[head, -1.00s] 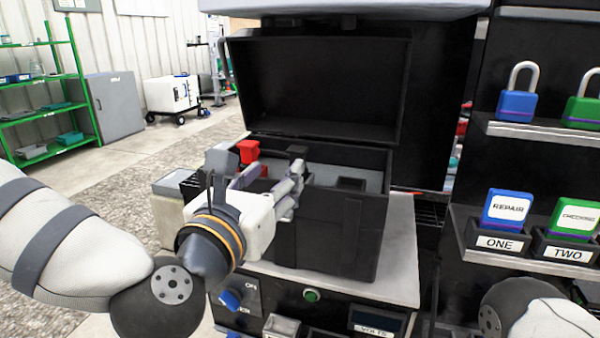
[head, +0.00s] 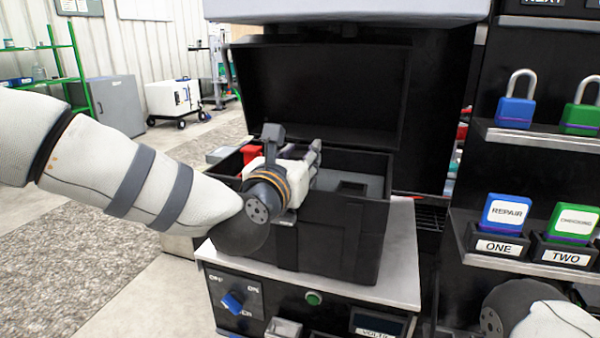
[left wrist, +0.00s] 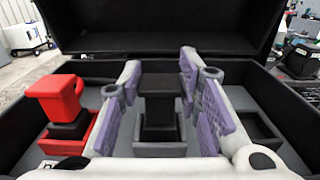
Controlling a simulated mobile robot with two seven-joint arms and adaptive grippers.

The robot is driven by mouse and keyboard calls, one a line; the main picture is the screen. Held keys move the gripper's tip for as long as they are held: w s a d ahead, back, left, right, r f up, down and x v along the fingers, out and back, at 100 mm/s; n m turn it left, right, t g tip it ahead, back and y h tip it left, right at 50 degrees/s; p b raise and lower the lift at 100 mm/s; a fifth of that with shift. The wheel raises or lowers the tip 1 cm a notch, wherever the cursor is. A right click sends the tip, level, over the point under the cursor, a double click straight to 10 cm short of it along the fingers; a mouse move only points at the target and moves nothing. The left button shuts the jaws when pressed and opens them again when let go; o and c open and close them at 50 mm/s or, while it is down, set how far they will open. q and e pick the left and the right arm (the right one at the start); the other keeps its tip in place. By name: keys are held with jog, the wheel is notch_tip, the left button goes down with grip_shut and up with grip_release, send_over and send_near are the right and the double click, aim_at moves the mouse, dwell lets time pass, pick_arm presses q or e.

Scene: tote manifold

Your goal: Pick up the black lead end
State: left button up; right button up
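The black lead end (left wrist: 158,84) stands upright in its holder inside the open black case (head: 350,225). In the left wrist view it lies between the two purple-padded fingers of my left gripper (left wrist: 160,78), with a gap on each side. My left gripper (head: 312,162) is open, inside the case opening in the head view. There the gripper hides the black lead end. A red lead end (left wrist: 58,100) stands in its own holder to the left; part of it shows in the head view (head: 250,153). My right gripper is out of view.
The case's raised lid (head: 320,90) stands behind the gripper. An empty square socket (left wrist: 257,126) is right of the fingers. The case rests on a bench (head: 400,255) with a blue knob (head: 232,302) below. Padlock shelves (head: 530,135) stand at the right.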

aim_at(299, 154)
pick_arm(q)
grip_shut()
jog(key=shift+r, duration=0.35)
notch_tip(299, 154, up, 3)
jog(key=shift+s+r, duration=0.15)
jog(key=s+a+r+p, duration=0.2)
jog(key=s+a+r, duration=0.1)
jog(key=s+r, duration=0.6)
jog(key=v, duration=0.4)
jog(key=shift+s+d, duration=0.25)
jog(key=shift+d, duration=0.05)
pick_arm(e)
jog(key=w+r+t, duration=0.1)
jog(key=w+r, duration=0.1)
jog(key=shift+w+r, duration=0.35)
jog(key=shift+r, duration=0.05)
